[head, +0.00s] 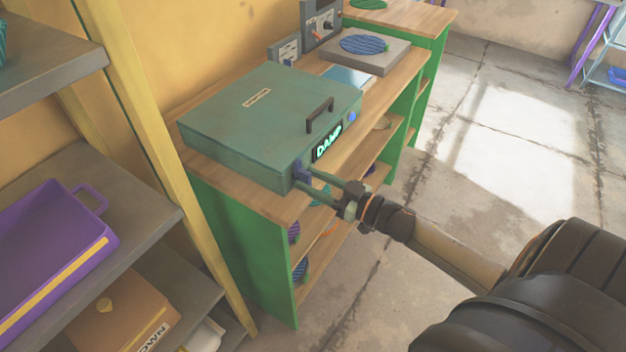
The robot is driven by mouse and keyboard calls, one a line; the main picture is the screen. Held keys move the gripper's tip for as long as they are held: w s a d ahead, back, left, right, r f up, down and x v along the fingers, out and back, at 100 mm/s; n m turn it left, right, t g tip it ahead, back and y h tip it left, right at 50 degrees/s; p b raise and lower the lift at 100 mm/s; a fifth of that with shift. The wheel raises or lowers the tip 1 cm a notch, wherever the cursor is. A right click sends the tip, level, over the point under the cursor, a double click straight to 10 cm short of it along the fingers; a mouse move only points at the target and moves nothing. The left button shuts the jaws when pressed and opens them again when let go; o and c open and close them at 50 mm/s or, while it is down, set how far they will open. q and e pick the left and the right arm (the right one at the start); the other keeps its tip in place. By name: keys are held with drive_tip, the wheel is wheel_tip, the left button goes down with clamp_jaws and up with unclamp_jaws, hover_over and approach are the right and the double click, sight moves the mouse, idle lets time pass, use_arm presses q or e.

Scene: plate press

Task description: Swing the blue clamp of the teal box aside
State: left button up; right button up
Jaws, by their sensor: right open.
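The teal box (240,122) sits shut on the wooden top of a green shelf unit, with a dark handle (320,114) on its lid and a lit "DAMP" sign on its front. A blue clamp (301,170) is at the near end of the box's front face. A second small blue piece (351,117) is at the far end of that face. My right gripper (315,180) is open, its fingers reaching to the near blue clamp. I cannot tell whether they touch it. My left gripper is not in view.
The green shelf unit (240,245) holds several striped round things on its lower shelves. Behind the box are a grey plate press (390,55) with a blue striped disc and a grey control panel (320,22). A yellow-posted rack (150,130) with a purple case (60,250) stands at left.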

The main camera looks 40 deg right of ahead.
clamp_jaws()
idle(0.4)
drive_tip(key=shift+n, duration=0.3)
drive_tip(key=shift+a+n+p, duration=0.1)
drive_tip(key=shift+n+p, duration=0.4)
drive_tip(key=shift+n, duration=0.7)
drive_tip(key=n, duration=0.3)
drive_tip(key=shift+n, duration=0.3)
drive_tip(key=n, duration=0.5)
drive_tip(key=shift+s+a+f+n, duration=0.1)
drive_tip(key=shift+f+n, duration=0.1)
drive_tip(key=shift+n, duration=0.1)
drive_tip(key=n+b, duration=0.1)
drive_tip(key=n, duration=0.4)
drive_tip(key=shift+f+n, duration=0.1)
drive_tip(key=shift+n, duration=0.3)
